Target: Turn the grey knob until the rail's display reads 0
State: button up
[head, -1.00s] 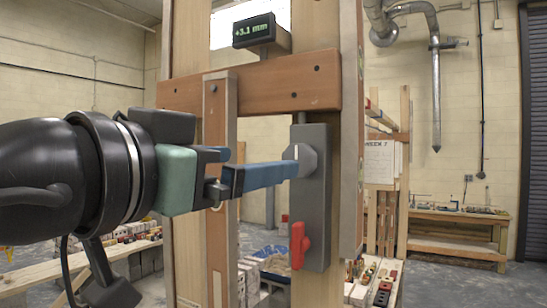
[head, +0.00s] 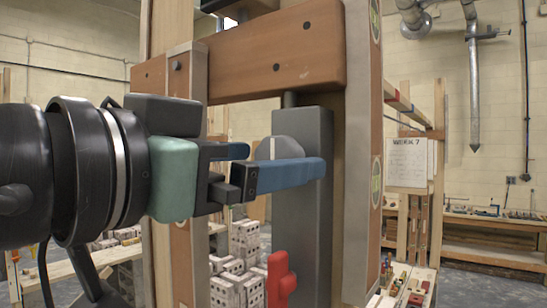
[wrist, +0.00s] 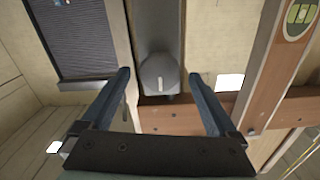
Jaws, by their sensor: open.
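The grey knob (head: 279,147) with a white pointer line sits on a dark grey upright housing (head: 302,225). The line looks upright in the head view. My gripper (head: 300,163) is open at the knob; the near blue finger crosses in front of its lower part, and the far finger is mostly hidden. In the wrist view the knob (wrist: 159,76) lies between the two spread fingertips (wrist: 159,78), with a gap on each side. The rail's display (head: 222,4) is cut off at the top edge, so its reading is not visible now.
A red lever (head: 281,279) sits low on the housing, below my gripper. The orange-brown wooden rail (head: 275,55) crosses above the knob, and wooden posts (head: 362,150) stand beside it. Grey blocks (head: 238,285) lie behind. A workbench (head: 480,235) stands far right.

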jog(key=shift+s, duration=0.1)
jog(key=shift+c, duration=0.5)
jog(key=c, duration=1.3)
jog(key=n, duration=0.4)
jog(key=shift+n, duration=0.4)
jog(key=n, duration=0.4)
jog(key=shift+a, duration=0.1)
jog(key=n+p, duration=0.1)
jog(key=n, duration=0.4)
jog(key=shift+p, duration=0.35)
jog(key=n+p, duration=0.1)
jog(key=n, duration=0.3)
jog(key=shift+p, duration=0.3)
